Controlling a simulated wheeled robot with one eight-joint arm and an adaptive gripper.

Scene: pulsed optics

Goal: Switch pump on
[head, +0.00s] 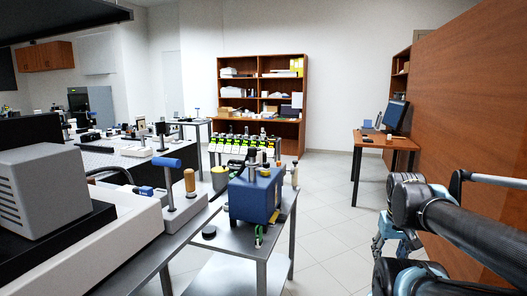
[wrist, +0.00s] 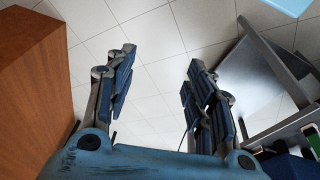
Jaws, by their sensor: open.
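A blue box-shaped device (head: 255,195) with dark fittings on top stands on a small steel table (head: 225,240) in the middle of the head view. It may be the pump; I cannot make out a switch on it. My gripper (head: 388,240) hangs low at the right in the head view, well to the right of that table and partly hidden by my arm. In the wrist view my gripper (wrist: 160,68) is open, its fingers wide apart with only floor tiles between them.
A steel table frame (wrist: 262,85) is close to the right finger in the wrist view. A wooden panel (head: 475,120) stands to the right of my arm. A long bench (head: 130,245) with instruments fills the left. Tiled floor (head: 325,205) is free between table and desk (head: 385,140).

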